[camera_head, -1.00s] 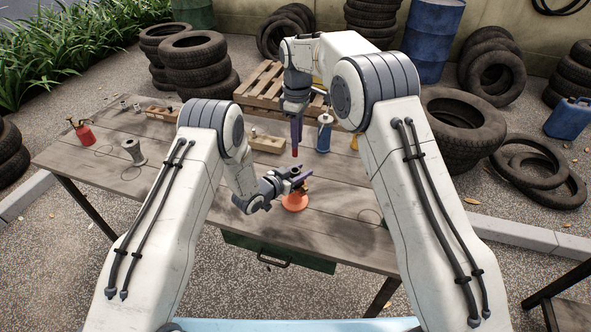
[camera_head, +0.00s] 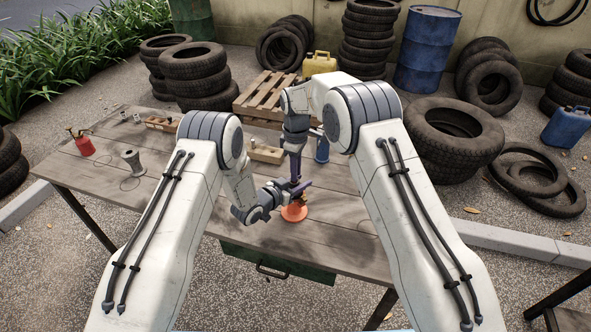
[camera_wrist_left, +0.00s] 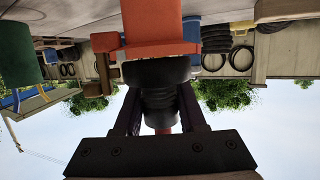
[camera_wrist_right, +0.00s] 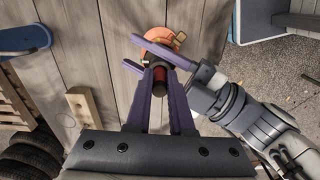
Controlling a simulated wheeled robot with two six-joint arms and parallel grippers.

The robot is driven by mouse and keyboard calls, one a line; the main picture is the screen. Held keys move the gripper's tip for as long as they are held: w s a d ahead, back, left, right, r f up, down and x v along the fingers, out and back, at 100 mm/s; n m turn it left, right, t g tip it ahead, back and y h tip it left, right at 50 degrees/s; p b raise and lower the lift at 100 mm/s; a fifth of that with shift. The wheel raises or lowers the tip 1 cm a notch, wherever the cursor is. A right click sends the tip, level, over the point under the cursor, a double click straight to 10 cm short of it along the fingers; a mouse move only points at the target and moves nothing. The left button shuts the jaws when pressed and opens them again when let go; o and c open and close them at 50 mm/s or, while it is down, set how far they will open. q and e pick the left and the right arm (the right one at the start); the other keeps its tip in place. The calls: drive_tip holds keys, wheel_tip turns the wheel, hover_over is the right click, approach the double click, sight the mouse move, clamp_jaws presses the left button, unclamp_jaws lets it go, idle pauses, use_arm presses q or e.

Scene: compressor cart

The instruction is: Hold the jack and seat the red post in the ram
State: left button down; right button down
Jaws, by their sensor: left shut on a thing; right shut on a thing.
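The jack (camera_head: 293,213) stands on the table with its orange flared base down. My left gripper (camera_head: 290,192) is shut on the jack's dark upper part from the side. In the left wrist view, which is upside down, the orange jack body (camera_wrist_left: 152,22) and the dark ram (camera_wrist_left: 158,95) show between the fingers. My right gripper (camera_head: 296,180) points down above the jack, shut on the red post (camera_wrist_right: 160,88). The post is in line with the dark ram top. A bit of red also shows past the ram in the left wrist view. Whether the post's end is inside the ram is hidden.
On the table (camera_head: 180,218) are a red oil can (camera_head: 84,145), a grey spool (camera_head: 133,161), a wooden block (camera_head: 266,154) and a blue bottle (camera_head: 321,150), all clear of the jack. Tyres and a pallet (camera_head: 265,97) stand beyond the table. The table's front is mostly bare.

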drive_tip(key=c, duration=0.8)
unclamp_jaws()
